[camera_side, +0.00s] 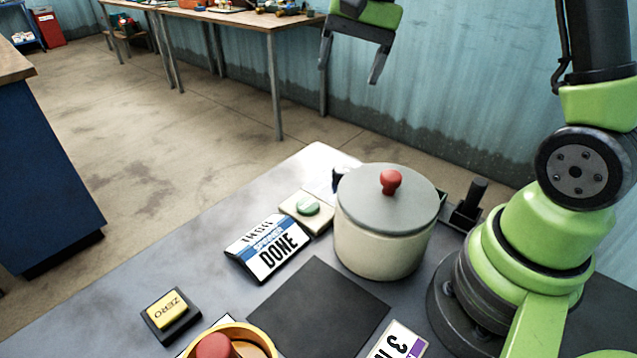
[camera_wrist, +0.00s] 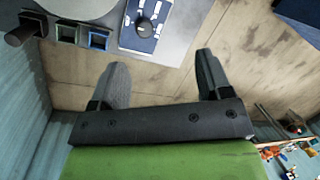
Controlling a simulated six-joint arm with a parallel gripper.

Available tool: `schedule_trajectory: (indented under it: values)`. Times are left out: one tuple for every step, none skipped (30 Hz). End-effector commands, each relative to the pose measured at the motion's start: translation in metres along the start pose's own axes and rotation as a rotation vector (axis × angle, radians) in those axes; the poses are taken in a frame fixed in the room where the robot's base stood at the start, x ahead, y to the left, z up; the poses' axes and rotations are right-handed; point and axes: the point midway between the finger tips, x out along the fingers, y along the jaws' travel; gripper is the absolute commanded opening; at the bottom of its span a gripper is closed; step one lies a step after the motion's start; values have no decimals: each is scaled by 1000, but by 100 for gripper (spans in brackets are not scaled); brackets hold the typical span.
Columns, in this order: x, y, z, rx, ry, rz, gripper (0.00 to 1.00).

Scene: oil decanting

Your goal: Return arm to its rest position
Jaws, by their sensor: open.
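My gripper (camera_side: 350,66) hangs high above the table's far edge in the side view, its two dark fingers spread apart with nothing between them. The wrist view also shows my gripper (camera_wrist: 162,85) open and empty, with bare floor behind the fingers. The green and black arm base (camera_side: 520,250) stands at the right of the grey table (camera_side: 215,290). The fingers touch nothing.
A cream pot (camera_side: 378,245) with a grey lid and red knob stands on the table. A blue wall stands behind.

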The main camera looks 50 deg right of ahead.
Motion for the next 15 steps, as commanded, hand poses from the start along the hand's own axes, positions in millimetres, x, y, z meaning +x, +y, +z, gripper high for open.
schedule_trajectory:
  values:
    - [-16,0,19,-64,38,-25,72]
    - [-23,0,29,-98,59,-38,72]
    - [-32,2,42,-144,86,-55,72]
    - [-38,4,52,-178,106,-68,72]
    - [-43,7,62,-214,127,-82,72]
    - [-50,11,74,-258,153,-99,72]
    - [-54,14,84,-293,174,-113,72]
    - [-58,18,93,-327,194,-126,72]
    - [-62,24,105,-370,221,-145,72]
    - [-64,29,114,-404,241,-159,72]
    - [-66,34,122,-435,260,-173,72]
    - [-68,41,132,-476,285,-192,72]
    - [-68,46,138,-505,304,-205,72]
    - [-68,51,145,-532,320,-217,72]
    - [-68,57,152,-564,342,-233,72]
